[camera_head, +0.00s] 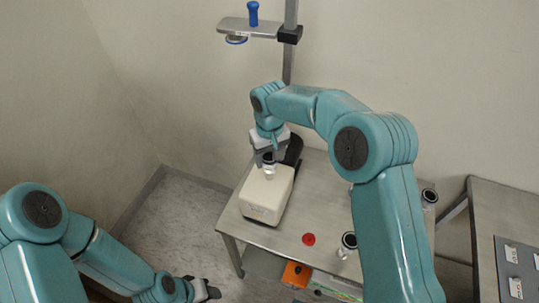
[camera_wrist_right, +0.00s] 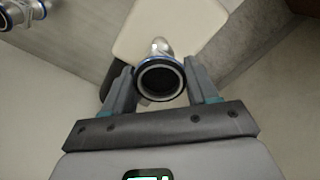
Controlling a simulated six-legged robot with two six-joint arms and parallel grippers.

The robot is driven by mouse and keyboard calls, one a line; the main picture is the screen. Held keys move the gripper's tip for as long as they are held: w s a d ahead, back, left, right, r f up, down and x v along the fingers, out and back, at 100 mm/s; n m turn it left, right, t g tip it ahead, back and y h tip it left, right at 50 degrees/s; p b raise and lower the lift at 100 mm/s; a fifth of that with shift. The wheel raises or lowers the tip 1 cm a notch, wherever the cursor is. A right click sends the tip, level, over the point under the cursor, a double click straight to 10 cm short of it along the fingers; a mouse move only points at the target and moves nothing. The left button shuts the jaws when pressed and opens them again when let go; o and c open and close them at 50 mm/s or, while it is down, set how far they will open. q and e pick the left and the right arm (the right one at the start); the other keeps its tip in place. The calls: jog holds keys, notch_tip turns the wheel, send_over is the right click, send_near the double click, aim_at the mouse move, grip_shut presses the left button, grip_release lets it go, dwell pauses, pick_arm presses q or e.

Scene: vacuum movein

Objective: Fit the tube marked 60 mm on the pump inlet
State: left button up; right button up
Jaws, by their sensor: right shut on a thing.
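The beige pump (camera_head: 266,196) stands on the grey metal table, with a dark part at its back. My right gripper (camera_head: 267,156) is above the pump and shut on a short silver tube (camera_wrist_right: 160,80). The tube's dark open end, with a blue ring, faces the right wrist camera between the two fingers. Beyond it the beige pump body (camera_wrist_right: 165,22) fills the top of that view. Whether the tube touches the pump inlet is hidden, and no length mark on it is readable. My left gripper (camera_head: 206,290) is low at the bottom; its finger gap is unclear.
Other silver fittings stand on the table, one near the front (camera_head: 347,244) and one at the right (camera_head: 429,197). A red disc (camera_head: 309,239) lies between. A post with a shelf (camera_head: 250,28) rises behind. A side table (camera_head: 485,215) with a labelled panel is at right.

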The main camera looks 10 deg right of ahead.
jog(key=o, duration=1.2)
jog(key=shift+r, duration=0.1)
notch_tip(320, 180, up, 16)
jog(key=shift+s+r, duration=0.1)
